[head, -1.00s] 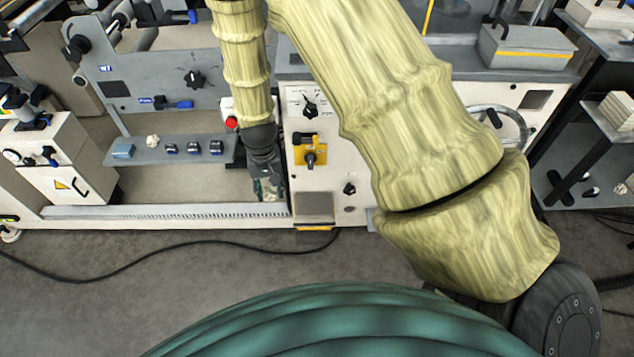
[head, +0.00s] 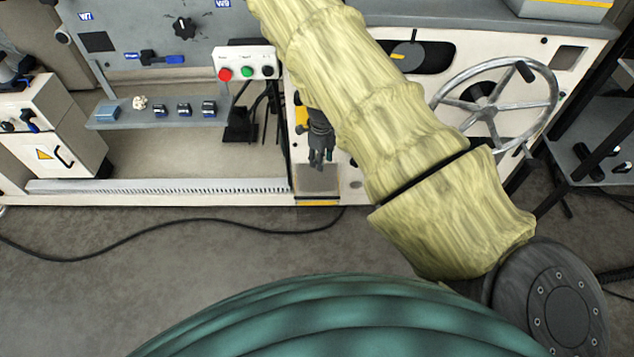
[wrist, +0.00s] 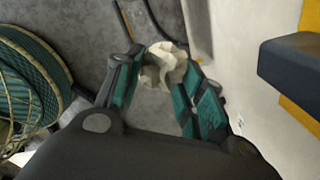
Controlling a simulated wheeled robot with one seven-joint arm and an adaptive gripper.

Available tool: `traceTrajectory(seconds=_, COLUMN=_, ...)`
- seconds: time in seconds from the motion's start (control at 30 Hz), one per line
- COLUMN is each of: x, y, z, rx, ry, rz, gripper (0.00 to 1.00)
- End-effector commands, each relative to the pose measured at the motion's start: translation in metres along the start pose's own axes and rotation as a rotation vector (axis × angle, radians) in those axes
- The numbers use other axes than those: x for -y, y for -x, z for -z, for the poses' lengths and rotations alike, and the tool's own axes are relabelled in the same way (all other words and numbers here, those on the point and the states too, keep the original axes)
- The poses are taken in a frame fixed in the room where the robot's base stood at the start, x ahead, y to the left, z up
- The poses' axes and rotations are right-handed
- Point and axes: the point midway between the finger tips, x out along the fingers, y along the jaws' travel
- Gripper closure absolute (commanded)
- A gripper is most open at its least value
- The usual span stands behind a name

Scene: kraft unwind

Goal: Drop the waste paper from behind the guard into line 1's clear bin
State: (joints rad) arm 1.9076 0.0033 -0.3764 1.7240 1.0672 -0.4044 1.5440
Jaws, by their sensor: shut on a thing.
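My gripper (head: 321,162) hangs fingers-down in front of the white machine cabinet, above a small grey panel (head: 318,181) with a yellow lower edge. In the wrist view my gripper (wrist: 162,85) is shut on a crumpled off-white wad of waste paper (wrist: 162,66), held between the teal-padded fingertips. The floor shows beyond it. In the head view the held paper is too small to tell. I cannot make out a clear bin for line 1 or tell which part is the guard.
A shelf (head: 150,118) at left holds another crumpled pale piece (head: 140,102) and small blue-and-grey items. A control box (head: 245,64) with red and green buttons stands near my arm. A handwheel (head: 495,100) is at right. A dark cable (head: 180,226) crosses the floor.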

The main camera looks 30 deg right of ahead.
Motion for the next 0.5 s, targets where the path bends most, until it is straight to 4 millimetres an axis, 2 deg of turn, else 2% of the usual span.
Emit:
traceTrajectory(seconds=0.03, x=0.005, y=-0.010, z=0.001, rx=-0.002, ry=-0.051, rz=0.000, gripper=0.70)
traceTrajectory(seconds=0.2, x=0.018, y=-0.019, z=0.002, rx=-0.001, ry=-0.172, rz=-0.001, gripper=0.70)
traceTrajectory(seconds=0.5, x=0.020, y=-0.030, z=0.002, rx=-0.001, ry=-0.201, rz=0.000, gripper=0.70)
